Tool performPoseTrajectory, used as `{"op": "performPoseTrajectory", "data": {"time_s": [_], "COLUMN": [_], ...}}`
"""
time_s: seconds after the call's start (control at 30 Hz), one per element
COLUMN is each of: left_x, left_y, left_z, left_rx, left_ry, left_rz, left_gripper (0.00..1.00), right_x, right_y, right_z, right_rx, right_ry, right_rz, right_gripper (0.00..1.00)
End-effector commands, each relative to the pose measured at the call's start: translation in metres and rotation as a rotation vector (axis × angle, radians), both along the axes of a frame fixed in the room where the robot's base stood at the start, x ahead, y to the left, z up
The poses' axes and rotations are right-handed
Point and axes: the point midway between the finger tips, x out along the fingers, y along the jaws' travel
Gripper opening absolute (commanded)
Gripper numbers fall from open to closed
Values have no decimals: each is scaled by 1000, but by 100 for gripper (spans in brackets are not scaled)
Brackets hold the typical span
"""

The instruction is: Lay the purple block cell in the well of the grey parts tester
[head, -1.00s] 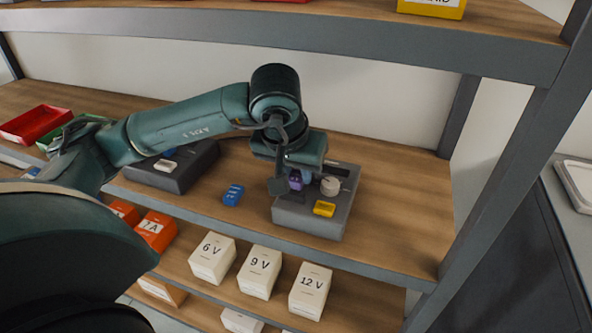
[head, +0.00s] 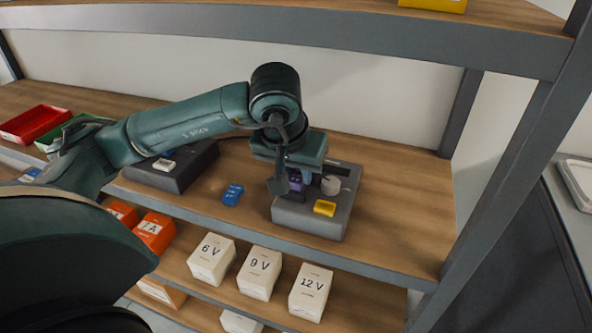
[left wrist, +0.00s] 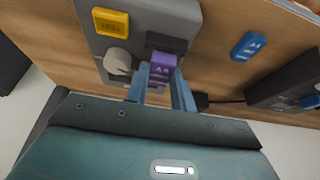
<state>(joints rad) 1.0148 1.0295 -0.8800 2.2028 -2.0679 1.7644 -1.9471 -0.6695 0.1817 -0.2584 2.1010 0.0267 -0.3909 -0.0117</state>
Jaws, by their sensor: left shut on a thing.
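The purple block cell (left wrist: 162,68) is between the fingers of my left gripper (left wrist: 160,92), which is shut on it. In the head view the purple cell (head: 295,183) shows just below my left gripper (head: 292,186), over the tester's upper left part. The grey parts tester (head: 312,224) sits on the shelf. It has a yellow block (head: 325,208) and a pale round knob (head: 331,186). In the left wrist view a dark well (left wrist: 166,42) lies right beside the cell's end; whether the cell touches it I cannot tell. My right gripper is not in view.
A blue block (head: 232,195) lies on the shelf left of the tester. A second dark device (head: 174,180) stands further left. Red (head: 36,122) and green bins are at the far left. White boxes (head: 260,273) stand on the shelf below. The shelf right of the tester (head: 405,215) is clear.

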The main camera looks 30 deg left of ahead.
Motion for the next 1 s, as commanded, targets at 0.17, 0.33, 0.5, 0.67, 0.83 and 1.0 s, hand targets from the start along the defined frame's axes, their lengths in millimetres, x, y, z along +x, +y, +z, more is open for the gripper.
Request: {"op": "performPoseTrajectory", "data": {"time_s": [0.17,0.33,0.5,0.67,0.83,1.0], "left_x": [0,0,0,0,0,0], "left_y": [0,0,0,0,0,0], "left_z": [-2,-1,-1,-2,-4,-4], "left_rx": [0,0,0,-1,0,0], "left_ry": [0,0,0,0,1,0], "left_rz": [0,0,0,0,0,0], "left_gripper": [2,2,2,2,2,2], "right_x": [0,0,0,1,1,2], "right_y": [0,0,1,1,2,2], "right_z": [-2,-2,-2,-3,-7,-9], "right_rx": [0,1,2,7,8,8], "right_ry": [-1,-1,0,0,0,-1], "right_rz": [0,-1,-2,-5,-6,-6], "right_gripper": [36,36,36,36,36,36]}}
